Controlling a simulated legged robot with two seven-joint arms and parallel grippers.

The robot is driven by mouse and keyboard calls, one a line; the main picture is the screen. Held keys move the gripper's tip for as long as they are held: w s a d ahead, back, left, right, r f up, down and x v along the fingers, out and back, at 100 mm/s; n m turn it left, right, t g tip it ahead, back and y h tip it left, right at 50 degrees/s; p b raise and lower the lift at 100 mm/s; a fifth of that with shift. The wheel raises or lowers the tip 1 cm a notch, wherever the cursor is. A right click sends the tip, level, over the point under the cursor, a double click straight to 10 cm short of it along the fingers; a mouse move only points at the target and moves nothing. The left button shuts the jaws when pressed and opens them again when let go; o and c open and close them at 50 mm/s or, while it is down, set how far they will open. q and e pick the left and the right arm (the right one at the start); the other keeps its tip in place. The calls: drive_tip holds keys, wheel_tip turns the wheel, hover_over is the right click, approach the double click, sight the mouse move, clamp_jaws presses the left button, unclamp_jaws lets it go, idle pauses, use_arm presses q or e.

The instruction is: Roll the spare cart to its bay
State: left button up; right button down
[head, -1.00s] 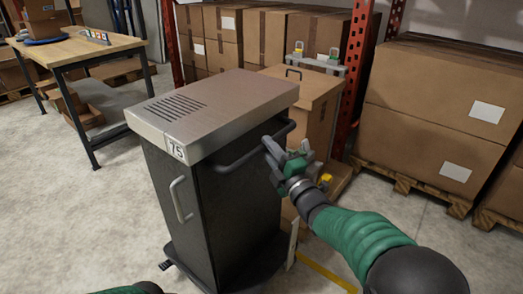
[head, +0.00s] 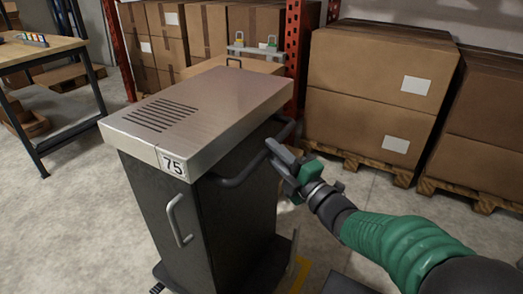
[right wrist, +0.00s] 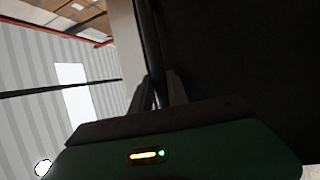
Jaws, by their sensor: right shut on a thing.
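The spare cart (head: 205,190) is a dark cabinet with a brushed metal top, a vented lid and a "75" label. It stands upright in the middle of the head view. A dark push bar (head: 255,160) runs along its right side, and a grey handle is on its front face. My right gripper (head: 277,152) is shut on the push bar. In the right wrist view the fingers (right wrist: 158,92) close around the dark bar, beside the cart's dark side. My left gripper is not in view. A piece of yellow floor marking (head: 300,274) shows right of the cart's base.
A wooden-topped workbench (head: 40,52) stands at the far left. Large cartons on pallets (head: 375,95) stand behind to the right, near red rack posts (head: 298,50). Stacked boxes (head: 205,30) are behind the cart. Concrete floor left of the cart is clear.

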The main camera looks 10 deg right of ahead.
drive_tip(key=shift+d+r+h, duration=0.3)
drive_tip(key=shift+d+r, duration=0.05)
drive_tip(key=shift+d, duration=0.3)
drive_tip(key=c, duration=1.6)
unclamp_jaws()
drive_tip(key=shift+c, duration=0.2)
drive_tip(key=o, duration=0.3)
drive_tip(key=shift+f, duration=0.2)
drive_tip(key=shift+o, duration=0.2)
drive_tip(key=shift+a, duration=0.15)
